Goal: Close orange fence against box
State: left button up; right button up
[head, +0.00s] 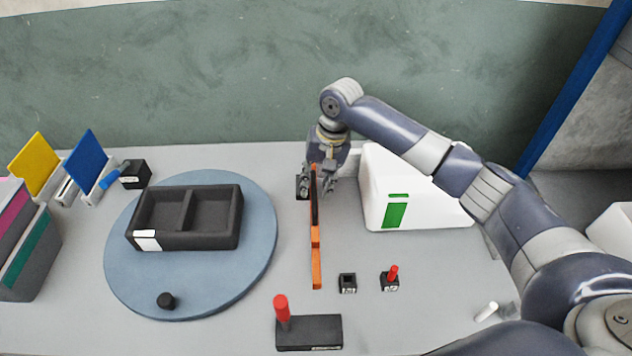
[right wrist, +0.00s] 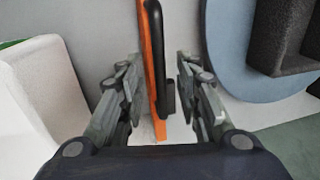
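The orange fence (head: 316,262) is a long, thin bar on the grey table, left of the white box (head: 430,205) with green marks. A gap of bare table lies between them. A black handle (right wrist: 156,50) runs along the fence; the fence also shows in the right wrist view (right wrist: 146,45). My right gripper (head: 316,188) is at the far end of the fence, pointing down. In the right wrist view its fingers (right wrist: 159,85) are open, one on each side of fence and handle, with visible gaps. My left gripper is not in view.
A blue turntable (head: 190,290) with a black two-compartment tray (head: 240,225) stands left of the fence. Near its front end are a small black socket (head: 347,283), a block with a red pin (head: 390,282) and a black base with a red lever (head: 310,333).

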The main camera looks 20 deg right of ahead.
jog(key=shift+f, duration=0.3)
grip_shut()
jog(key=shift+d+r, duration=0.1)
jog(key=s+d+p, duration=0.2)
jog(key=d+p, duration=0.3)
jog(key=d, duration=0.2)
jog(key=shift+d, duration=0.1)
